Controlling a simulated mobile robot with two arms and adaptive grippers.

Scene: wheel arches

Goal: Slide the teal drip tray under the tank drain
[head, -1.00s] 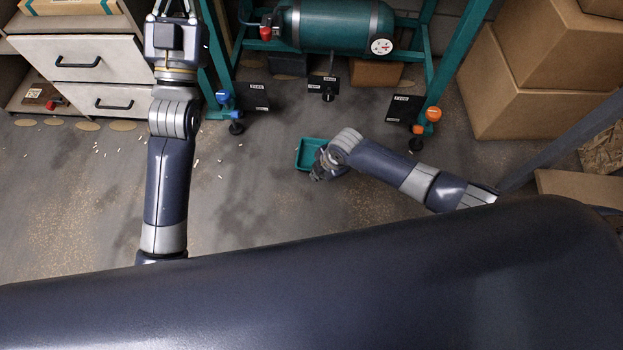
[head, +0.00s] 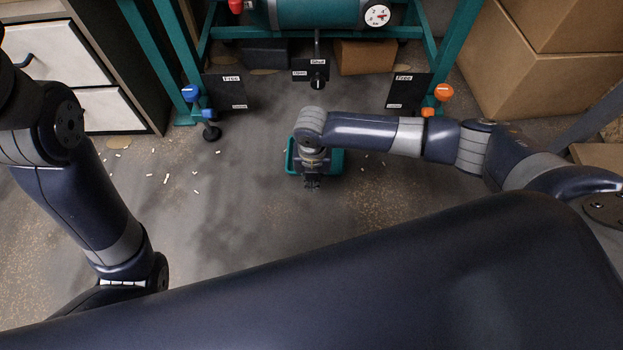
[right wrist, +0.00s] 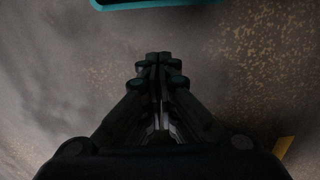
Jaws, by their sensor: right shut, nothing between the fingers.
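The teal drip tray (head: 337,161) lies on the floor in front of the tank stand, partly hidden under my right wrist in the head view. Its near edge (right wrist: 165,3) shows at the top of the right wrist view. My right gripper (head: 312,186) points down at the tray's near side. In the right wrist view its fingers (right wrist: 158,58) are together and empty, with bare floor between them and the tray rim. The teal tank (head: 318,14) is at the top, with a drain valve (head: 318,72) below it, beyond the tray. My left gripper is outside the frame.
The stand's legs carry dark plates and blue (head: 190,93) and orange (head: 443,92) knobs on either side. A brown box (head: 364,57) sits under the tank. Cartons (head: 520,90) stand at right, a drawer cabinet (head: 62,62) at left. Floor between tray and stand looks clear.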

